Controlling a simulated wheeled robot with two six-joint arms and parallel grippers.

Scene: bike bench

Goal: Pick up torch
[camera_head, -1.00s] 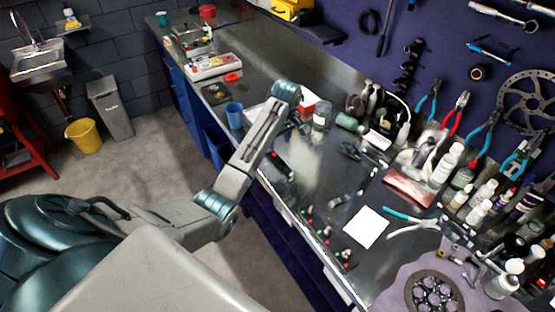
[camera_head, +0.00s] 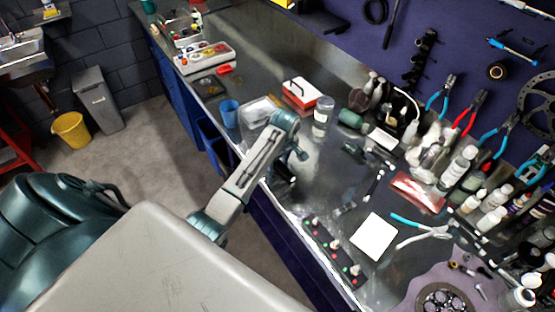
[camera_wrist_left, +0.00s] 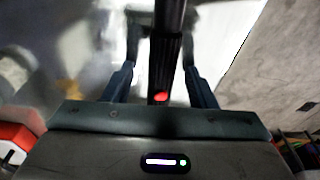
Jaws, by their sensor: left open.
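The torch (camera_wrist_left: 163,60) looks like a black cylinder with a red spot near its close end, seen in the left wrist view. My left gripper (camera_wrist_left: 160,50) is open, with one finger on each side of the torch. Gaps show between the fingers and the torch, so it is not clamped. The torch's far end runs out of the top of that view. In the head view my left wrist hangs over the bench's front edge and mostly hides the torch. My right gripper is not in view.
The metal bench (camera_head: 318,185) holds a white paper (camera_head: 373,237), a clear jar (camera_head: 322,115), a red and white box (camera_head: 300,95) and a blue cup (camera_head: 229,113). Bottles and pliers crowd the back right. Small red and green items (camera_head: 333,250) line the front edge.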

